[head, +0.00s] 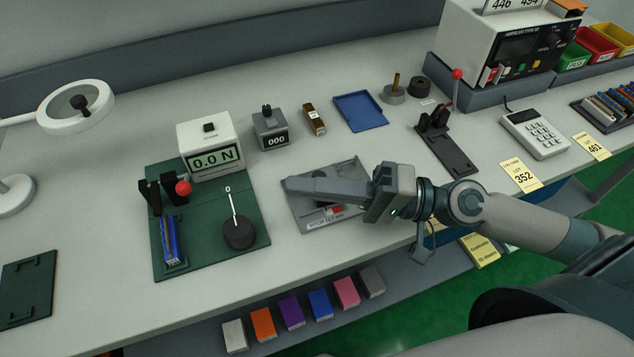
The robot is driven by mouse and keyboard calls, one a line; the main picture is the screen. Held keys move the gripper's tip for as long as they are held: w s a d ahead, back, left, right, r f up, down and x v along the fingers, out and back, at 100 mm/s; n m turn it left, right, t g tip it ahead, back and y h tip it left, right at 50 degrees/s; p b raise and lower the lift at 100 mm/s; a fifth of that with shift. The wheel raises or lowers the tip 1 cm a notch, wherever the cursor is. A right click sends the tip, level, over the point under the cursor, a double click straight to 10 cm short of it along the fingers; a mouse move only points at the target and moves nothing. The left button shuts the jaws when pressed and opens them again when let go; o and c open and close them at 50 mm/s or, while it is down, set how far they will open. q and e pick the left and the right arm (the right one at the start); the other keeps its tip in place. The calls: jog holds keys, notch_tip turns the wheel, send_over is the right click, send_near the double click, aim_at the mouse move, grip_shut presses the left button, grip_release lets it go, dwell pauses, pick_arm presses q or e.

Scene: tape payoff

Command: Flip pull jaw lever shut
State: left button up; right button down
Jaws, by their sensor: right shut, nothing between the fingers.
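A black jaw (151,195) with a red-ball lever (183,188) stands on the green base plate (205,262) at the left, in front of the force gauge (208,146), which reads 0.0 N. The red ball sits low, close to the jaw. A blue roll or strip (170,240) lies in front of the jaw. A second black fixture (445,148) at the right has an upright lever with a red ball (457,74). My right gripper (292,185) is shut and empty, over the grey plate, right of the green base and apart from both levers. My left gripper is out of view.
The grey plate (300,215) lies beneath my right gripper. A counter (270,128), a blue tray (360,111) and a keypad (535,132) stand farther back.

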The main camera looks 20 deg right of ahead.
jog(key=shift+s+d, duration=0.3)
jog(key=shift+d, duration=0.35)
dwell(0.4)
